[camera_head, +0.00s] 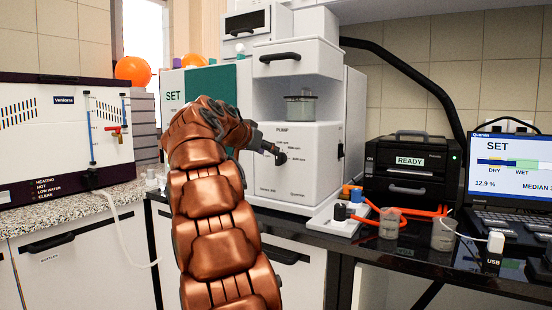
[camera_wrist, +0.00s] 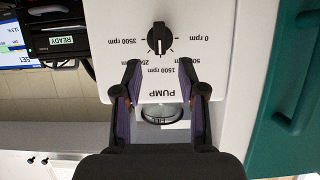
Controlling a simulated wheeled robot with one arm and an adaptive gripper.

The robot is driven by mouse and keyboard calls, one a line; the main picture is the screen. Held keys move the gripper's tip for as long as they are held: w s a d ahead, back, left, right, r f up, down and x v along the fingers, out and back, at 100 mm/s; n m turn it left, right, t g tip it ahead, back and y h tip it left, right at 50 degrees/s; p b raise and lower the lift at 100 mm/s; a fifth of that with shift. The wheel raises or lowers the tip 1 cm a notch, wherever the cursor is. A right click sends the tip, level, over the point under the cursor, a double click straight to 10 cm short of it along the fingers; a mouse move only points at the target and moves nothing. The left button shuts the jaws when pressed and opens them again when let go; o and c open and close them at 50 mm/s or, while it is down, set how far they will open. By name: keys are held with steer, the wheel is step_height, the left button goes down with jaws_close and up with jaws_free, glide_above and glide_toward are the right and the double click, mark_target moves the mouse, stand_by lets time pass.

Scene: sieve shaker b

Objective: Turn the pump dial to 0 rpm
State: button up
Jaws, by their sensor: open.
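The pump dial is a black knob (camera_wrist: 160,39) on the white pump panel (camera_wrist: 110,25). In the wrist view the panel appears upside down, with 0 rpm at right and 3500 rpm at left. The knob's ridge stands vertical, and its pale line seems to point toward the 1500 rpm side. In the head view the dial (camera_head: 281,158) is on the front of the white machine. My gripper (camera_wrist: 160,66) is open and empty, its fingertips just short of the knob and apart from it. In the head view my gripper (camera_head: 268,148) is close to the dial.
A glass vessel (camera_head: 301,108) sits in the machine above the panel. A teal panel (camera_wrist: 280,90) is beside it. A black READY box (camera_head: 410,165), a laptop (camera_head: 510,175) and beakers (camera_head: 390,223) with orange tubing stand at right on the dark bench.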

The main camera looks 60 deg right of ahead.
mark_target(279, 159)
steer(key=x, duration=0.6)
steer(key=shift+f, duration=0.1)
jaws_close()
stand_by(0.3)
